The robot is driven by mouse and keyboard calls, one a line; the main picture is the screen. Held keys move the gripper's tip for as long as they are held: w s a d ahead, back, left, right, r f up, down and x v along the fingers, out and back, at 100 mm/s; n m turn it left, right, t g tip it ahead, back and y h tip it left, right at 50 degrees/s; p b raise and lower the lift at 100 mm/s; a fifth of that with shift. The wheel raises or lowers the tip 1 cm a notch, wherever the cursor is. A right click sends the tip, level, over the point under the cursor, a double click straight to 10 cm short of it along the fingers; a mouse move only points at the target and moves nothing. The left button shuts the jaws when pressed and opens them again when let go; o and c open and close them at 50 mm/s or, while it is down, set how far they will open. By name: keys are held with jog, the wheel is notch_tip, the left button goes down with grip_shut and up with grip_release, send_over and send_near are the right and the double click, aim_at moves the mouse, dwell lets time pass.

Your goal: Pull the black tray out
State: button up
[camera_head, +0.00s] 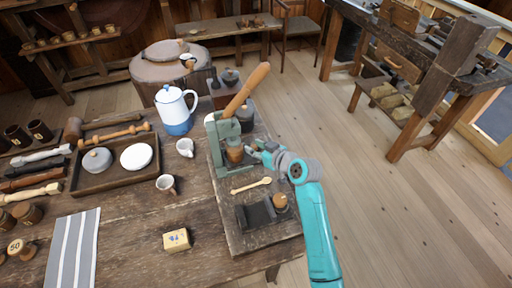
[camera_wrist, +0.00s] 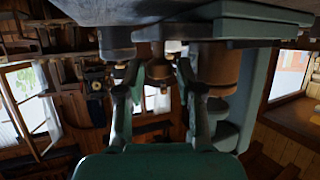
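A black, tray-like piece (camera_head: 256,216) lies on the wooden board at the near right of the bench, with a wooden-topped round piece at its right end. I cannot tell for certain that it is the black tray. My gripper (camera_head: 258,150) is at the right side of the green lever press (camera_head: 216,150), apart from the black piece and farther back. In the wrist view my gripper (camera_wrist: 158,70) has its two fingers spread. Brown turned pieces (camera_wrist: 159,70) show between and beyond them. No held thing shows. The black piece cannot be made out in the wrist view.
The press's long wooden handle (camera_head: 246,90) slants up to the right. A wooden spoon (camera_head: 251,185) lies between press and black piece. A blue-white pot (camera_head: 176,110), small cups (camera_head: 185,147) and a yellow box (camera_head: 176,240) stand left. Open floor (camera_head: 400,210) lies right.

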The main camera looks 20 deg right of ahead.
grip_shut()
jog(key=d, duration=0.8)
jog(key=shift+d, duration=0.15)
grip_release()
jog(key=v, duration=1.2)
